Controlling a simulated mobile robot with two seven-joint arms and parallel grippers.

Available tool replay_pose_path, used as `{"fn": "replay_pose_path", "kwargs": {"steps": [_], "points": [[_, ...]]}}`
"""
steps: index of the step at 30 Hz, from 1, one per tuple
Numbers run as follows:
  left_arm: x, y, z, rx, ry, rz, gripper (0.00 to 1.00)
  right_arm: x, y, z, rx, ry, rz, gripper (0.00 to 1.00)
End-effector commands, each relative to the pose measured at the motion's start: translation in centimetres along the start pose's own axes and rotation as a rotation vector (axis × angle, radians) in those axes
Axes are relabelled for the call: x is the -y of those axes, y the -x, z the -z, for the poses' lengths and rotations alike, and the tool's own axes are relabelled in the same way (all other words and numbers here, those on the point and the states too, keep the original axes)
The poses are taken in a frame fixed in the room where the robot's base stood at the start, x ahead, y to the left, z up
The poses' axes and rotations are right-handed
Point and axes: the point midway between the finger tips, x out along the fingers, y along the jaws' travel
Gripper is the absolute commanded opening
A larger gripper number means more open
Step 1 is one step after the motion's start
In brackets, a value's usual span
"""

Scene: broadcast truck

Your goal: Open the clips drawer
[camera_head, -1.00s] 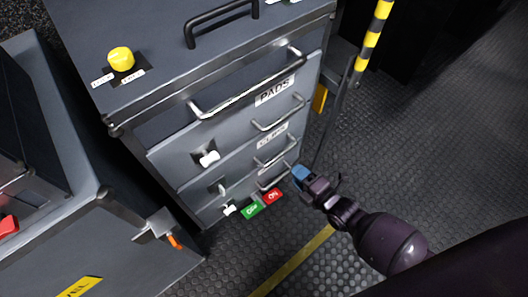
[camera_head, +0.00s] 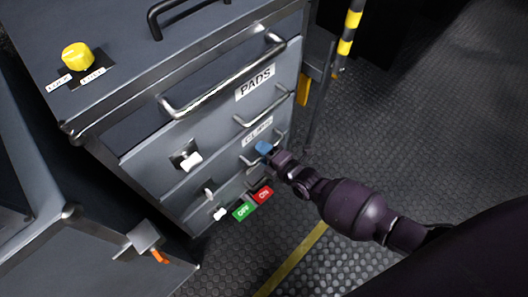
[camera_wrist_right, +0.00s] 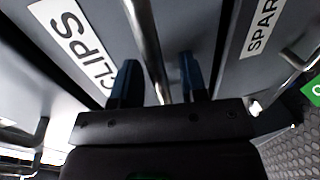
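The clips drawer (camera_head: 229,160) is the drawer with the CLIPS label, below the PADS drawer, and looks shut. Its bar handle (camera_head: 246,162) is partly hidden by my right gripper (camera_head: 264,148). In the right wrist view the CLIPS label (camera_wrist_right: 75,45) is to the left and the handle bar (camera_wrist_right: 146,45) passes between the two blue fingertips of my right gripper (camera_wrist_right: 160,82). The fingers are apart, with space beside the bar, so the gripper is open around the handle. My left gripper is out of view.
The PADS drawer (camera_head: 205,128) is above, with its own handle. A SPARE label (camera_wrist_right: 262,25) is on the panel below the clips drawer. White toggles (camera_head: 190,161) sit on the drawer fronts. Green OFF (camera_head: 244,211) and red ON tags are low down. Open floor (camera_head: 420,150) lies right.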

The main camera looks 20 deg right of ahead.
Motion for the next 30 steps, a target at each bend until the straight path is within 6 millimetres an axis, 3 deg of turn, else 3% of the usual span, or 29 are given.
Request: {"fn": "replay_pose_path", "kwargs": {"steps": [5,12,13,23,30], "points": [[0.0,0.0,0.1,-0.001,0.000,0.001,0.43,0.0,0.0,0.0,0.000,0.000,0.000,0.38],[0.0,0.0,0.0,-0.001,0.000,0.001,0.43,0.0,0.0,0.0,0.000,0.000,0.000,0.01],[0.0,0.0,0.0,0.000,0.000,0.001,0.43,0.0,0.0,0.0,0.000,0.000,0.000,0.00],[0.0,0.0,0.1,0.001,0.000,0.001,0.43,0.0,0.3,0.0,0.000,0.001,0.000,0.00],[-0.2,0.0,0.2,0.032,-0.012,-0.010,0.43,0.3,2.9,-0.1,0.001,0.003,-0.001,0.00]]}}
